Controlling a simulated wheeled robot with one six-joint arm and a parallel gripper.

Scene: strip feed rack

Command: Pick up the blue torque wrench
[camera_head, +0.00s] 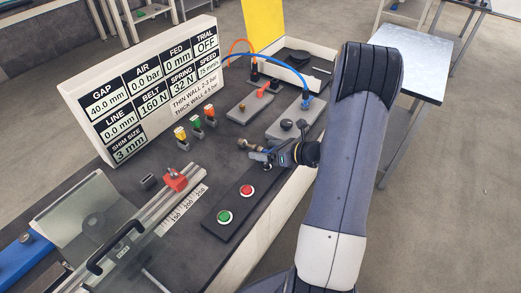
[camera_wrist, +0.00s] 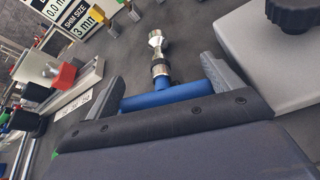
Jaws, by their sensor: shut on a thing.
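The blue torque wrench (camera_wrist: 165,98) shows in the wrist view as a blue bar with a silver and black shaft rising from its middle. It lies between the two grey fingers of my gripper (camera_wrist: 158,74), which is shut on it. In the head view, my gripper (camera_head: 272,155) is low over the dark bench, behind the button panel. The wrench's metal end (camera_head: 247,144) sticks out to the left of the fingers. The rest of the wrench is mostly hidden there, and whether it touches the bench is unclear.
A panel with red (camera_head: 247,190) and green (camera_head: 224,217) buttons is in front of my gripper. A grey block with a black knob (camera_head: 287,124) stands close behind. Coloured small parts (camera_head: 195,122) and a sign board (camera_head: 150,85) are to the left.

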